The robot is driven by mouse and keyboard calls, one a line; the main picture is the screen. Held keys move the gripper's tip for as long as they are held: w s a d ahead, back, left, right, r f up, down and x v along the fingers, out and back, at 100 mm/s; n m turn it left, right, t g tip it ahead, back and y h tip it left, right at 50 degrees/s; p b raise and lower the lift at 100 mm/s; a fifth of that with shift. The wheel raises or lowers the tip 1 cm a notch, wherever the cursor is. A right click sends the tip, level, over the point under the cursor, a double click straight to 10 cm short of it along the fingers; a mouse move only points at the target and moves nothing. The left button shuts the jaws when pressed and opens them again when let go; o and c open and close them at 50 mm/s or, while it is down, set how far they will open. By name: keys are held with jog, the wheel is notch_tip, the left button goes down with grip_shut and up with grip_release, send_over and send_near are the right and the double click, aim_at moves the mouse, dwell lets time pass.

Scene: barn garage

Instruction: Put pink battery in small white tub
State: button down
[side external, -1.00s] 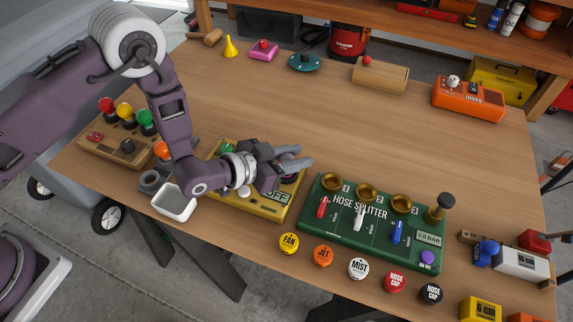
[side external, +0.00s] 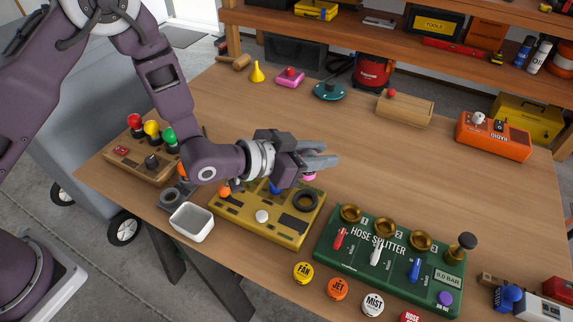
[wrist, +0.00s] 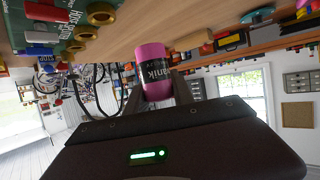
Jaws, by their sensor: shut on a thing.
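The pink battery (wrist: 152,68) is a pink cylinder with a dark printed band, held between the fingers of my gripper in the wrist view. In the side view only a small pink part of it (side external: 309,177) shows below the fingers. My gripper (side external: 322,160) is shut on it, above the yellow panel (side external: 285,228). The small white tub (side external: 191,223) stands at the table's front left edge, left of the yellow panel and of my gripper. Its inside looks empty.
The green hose splitter (side external: 385,262) with brass fittings stands right of the yellow panel. A control box (side external: 140,160) with coloured knobs and a grey ring (side external: 174,197) are near the tub. The table's middle is clear.

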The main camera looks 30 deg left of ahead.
jog(key=w+a+r+n+t+y, duration=0.1)
jog(key=a+r+n+y, duration=0.45)
jog(key=a, duration=0.95)
jog(key=a+r+n+t+y, duration=0.1)
jog(key=a+r+y, duration=0.1)
jog(key=a+r, duration=1)
jog(key=w+d+f+m+g+h, duration=0.3)
jog(key=w+d+f+m+h, duration=0.45)
jog(key=w+d+f, duration=0.5)
jog(key=d+f+m+g+h, duration=0.1)
jog(key=f, duration=0.5)
jog(key=d+f+m+h, duration=0.1)
jog(key=d+f, duration=0.1)
jog(key=f, duration=0.4)
jog(key=d+f+m+g+h, duration=0.1)
jog(key=d+f, duration=0.1)
jog(key=f, duration=0.4)
jog(key=shift+w+d+g+h, duration=0.2)
jog(key=shift+w+g+h, duration=0.05)
jog(key=shift+g+h, duration=0.05)
jog(key=shift+f, duration=0.1)
jog(key=c, duration=1.1)
grip_release()
